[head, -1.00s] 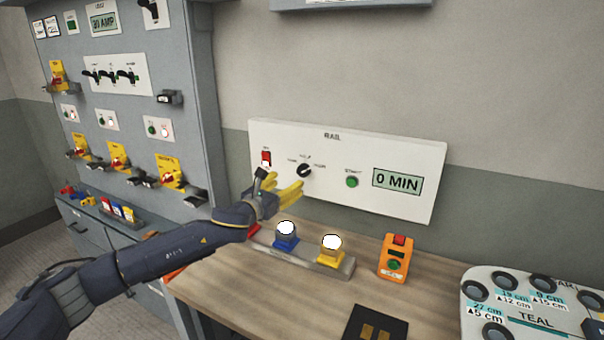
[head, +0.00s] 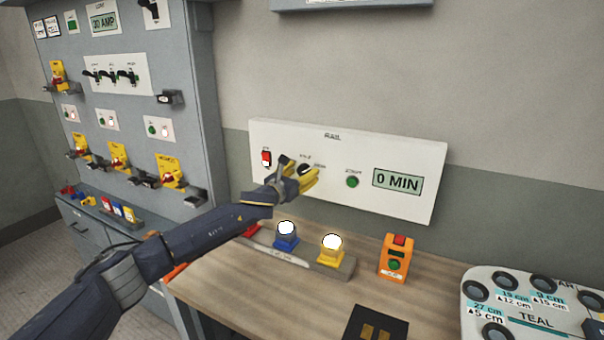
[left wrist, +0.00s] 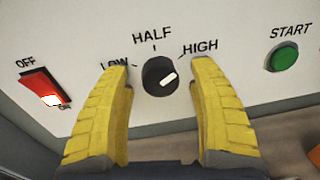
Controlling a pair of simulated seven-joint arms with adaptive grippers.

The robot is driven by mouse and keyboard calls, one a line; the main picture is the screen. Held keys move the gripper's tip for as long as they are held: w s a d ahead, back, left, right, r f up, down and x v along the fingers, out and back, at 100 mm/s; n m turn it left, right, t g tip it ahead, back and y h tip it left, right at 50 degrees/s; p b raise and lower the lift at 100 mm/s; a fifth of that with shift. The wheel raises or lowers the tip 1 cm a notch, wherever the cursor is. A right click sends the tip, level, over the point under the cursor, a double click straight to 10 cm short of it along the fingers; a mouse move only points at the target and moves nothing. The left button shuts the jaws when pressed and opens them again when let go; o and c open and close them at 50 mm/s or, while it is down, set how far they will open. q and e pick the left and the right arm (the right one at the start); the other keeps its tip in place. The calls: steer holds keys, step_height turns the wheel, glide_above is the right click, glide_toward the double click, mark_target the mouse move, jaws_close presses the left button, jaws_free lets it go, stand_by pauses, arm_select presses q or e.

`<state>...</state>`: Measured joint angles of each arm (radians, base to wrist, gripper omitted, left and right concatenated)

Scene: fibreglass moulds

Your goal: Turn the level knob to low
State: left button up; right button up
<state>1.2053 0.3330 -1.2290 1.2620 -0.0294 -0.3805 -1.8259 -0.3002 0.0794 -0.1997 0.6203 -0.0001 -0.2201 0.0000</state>
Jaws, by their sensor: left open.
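The level knob (left wrist: 160,76) is a round black dial with a white mark, on the white panel (head: 410,206) headed RAIL. In the left wrist view LOW, HALF and HIGH are printed around it. Its white mark points to the right and a little up, toward the HIGH side. The knob also shows in the head view (head: 304,168), partly covered by my gripper. My left gripper (left wrist: 158,78) is open, its yellow fingers on either side of the knob with gaps to it. It also shows in the head view (head: 312,178). My right gripper is not in view.
The panel also carries a red rocker switch (left wrist: 44,88), a green START button (left wrist: 285,57) and a display (head: 397,181) reading 0 MIN.

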arm_select(q)
steer(key=shift+o, duration=0.2)
jaws_close()
stand_by(0.3)
steer(key=n, duration=0.6)
steer(key=shift+f+t, duration=0.1)
steer(key=shift+t, duration=0.2)
steer(key=n, duration=0.6)
steer(key=shift+n, duration=0.4)
steer(key=n, duration=0.3)
steer(key=n+y, duration=0.1)
steer(key=n, duration=0.2)
steer(key=shift+s+d+n+t, duration=0.1)
steer(key=shift+d+n+t, duration=0.05)
steer(key=shift+n+t, duration=0.25)
steer(key=n, duration=0.5)
steer(key=shift+n, duration=0.4)
